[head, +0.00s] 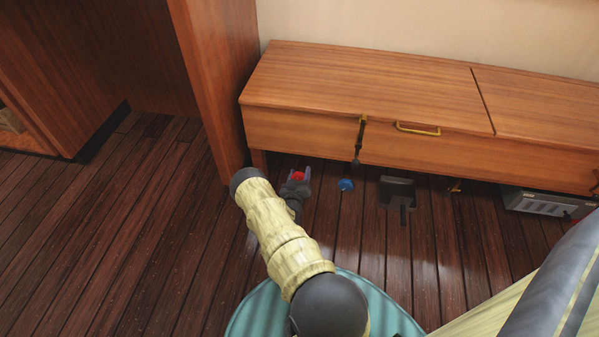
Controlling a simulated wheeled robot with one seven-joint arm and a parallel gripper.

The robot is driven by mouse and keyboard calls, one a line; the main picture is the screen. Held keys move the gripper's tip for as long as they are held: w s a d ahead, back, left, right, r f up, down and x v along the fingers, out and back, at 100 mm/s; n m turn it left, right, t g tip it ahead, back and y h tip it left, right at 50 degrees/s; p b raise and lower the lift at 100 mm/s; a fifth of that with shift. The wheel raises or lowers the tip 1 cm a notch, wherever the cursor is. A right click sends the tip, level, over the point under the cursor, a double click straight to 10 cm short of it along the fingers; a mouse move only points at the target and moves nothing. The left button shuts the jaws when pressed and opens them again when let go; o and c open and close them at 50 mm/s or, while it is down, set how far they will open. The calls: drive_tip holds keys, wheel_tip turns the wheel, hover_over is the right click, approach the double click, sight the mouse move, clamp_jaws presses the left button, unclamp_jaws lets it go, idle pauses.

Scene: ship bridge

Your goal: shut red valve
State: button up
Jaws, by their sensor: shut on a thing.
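The red valve (298,176) shows as a small red knob low down at the front of the wooden bench, near its left leg. My gripper (297,182) is at the red valve, with its dark fingers on either side of the red part, shut on it. My arm comes from the bottom of the view and partly covers the gripper's wrist. The valve's stem and the handle's exact angle are hidden or too small to tell.
A blue valve (346,185) sits just right of the red one. Further right are a dark pedal-like box (397,190), a small orange item (455,187) and a grey metal box (541,203). The bench (370,85) stands behind. The plank floor (130,230) is clear on the left.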

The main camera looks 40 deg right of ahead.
drive_tip(key=shift+m+p, duration=0.65)
drive_tip(key=shift+m, duration=1.05)
drive_tip(key=o, duration=0.9)
drive_tip(key=shift+o, duration=0.2)
